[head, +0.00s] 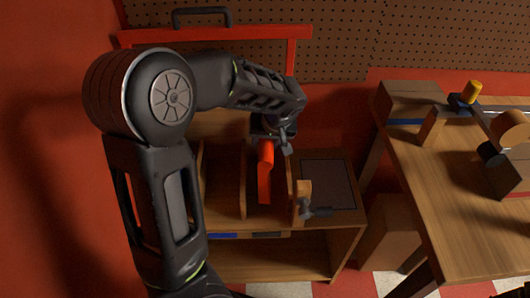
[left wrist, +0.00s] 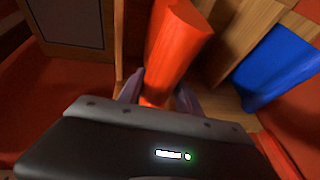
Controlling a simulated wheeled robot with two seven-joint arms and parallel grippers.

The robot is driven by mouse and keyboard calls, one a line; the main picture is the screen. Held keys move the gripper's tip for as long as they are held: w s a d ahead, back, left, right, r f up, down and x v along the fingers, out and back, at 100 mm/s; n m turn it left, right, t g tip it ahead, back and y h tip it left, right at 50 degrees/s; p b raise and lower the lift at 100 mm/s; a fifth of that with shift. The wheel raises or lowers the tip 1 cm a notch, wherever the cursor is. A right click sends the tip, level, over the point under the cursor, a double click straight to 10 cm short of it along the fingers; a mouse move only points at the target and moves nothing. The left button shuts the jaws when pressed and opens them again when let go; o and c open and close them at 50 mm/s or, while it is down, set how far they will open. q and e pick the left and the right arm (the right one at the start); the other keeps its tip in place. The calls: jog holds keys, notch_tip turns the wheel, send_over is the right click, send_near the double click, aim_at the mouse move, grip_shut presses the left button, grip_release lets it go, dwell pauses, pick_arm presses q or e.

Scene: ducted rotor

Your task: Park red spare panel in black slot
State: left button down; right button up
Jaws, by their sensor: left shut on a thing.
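The red spare panel (head: 265,172) hangs upright below my left gripper (head: 272,133), among the upright dividers of a wooden rack (head: 228,180). In the left wrist view my left gripper (left wrist: 158,95) is shut on the red panel (left wrist: 178,42), with a grey finger on each side. A black mark (head: 268,234) on the rack's front edge lies below the panel's bay; I take this bay as the black slot. I cannot tell whether the panel's lower end touches the rack floor. My right gripper is not in view.
A blue panel (left wrist: 276,66) stands beside the red one in the left wrist view. A blue mark (head: 222,236) is on the rack front. A wooden block with a dark fitting (head: 312,209) and a dark square plate (head: 328,185) are at right. A workbench (head: 465,200) stands further right.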

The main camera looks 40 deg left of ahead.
pick_arm(q)
jog(key=shift+f, duration=1.85)
jog(key=shift+f, duration=0.1)
jog(key=c, duration=0.8)
grip_release()
jog(key=shift+r, duration=0.3)
notch_tip(320, 180, up, 11)
send_over(265, 160)
jog(key=w, duration=0.5)
jog(key=shift+s+a+f, duration=0.2)
jog(key=shift+s+a, duration=0.05)
jog(key=shift+a, duration=0.1)
